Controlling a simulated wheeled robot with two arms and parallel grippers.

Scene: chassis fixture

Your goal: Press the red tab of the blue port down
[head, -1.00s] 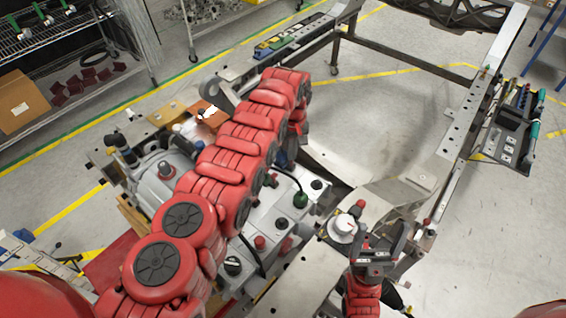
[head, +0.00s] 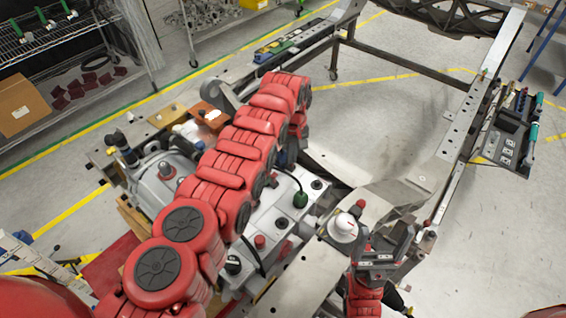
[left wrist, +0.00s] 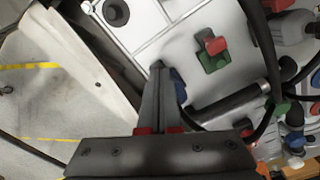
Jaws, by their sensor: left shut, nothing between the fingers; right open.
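A blue part (left wrist: 179,85), which looks like the blue port, sits on the pale housing right behind my left gripper's fingers in the left wrist view. The fingers cover part of it, and I cannot make out its red tab. My left gripper (left wrist: 159,68) is shut and empty, its tips overlapping the blue part's left side; I cannot tell whether they touch it. In the head view my red left arm hides most of this gripper; a bit of blue (head: 281,158) shows beside the arm. My right gripper (head: 384,246) is open and empty at the lower right.
A green port with a red tab (left wrist: 214,47) stands up and right of the fingers. A black cylinder (left wrist: 236,100) and black cables lie close on the right. In the head view, a white round cap (head: 343,228) stands beside my right gripper. A tool tray (head: 508,135) hangs at the right rail.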

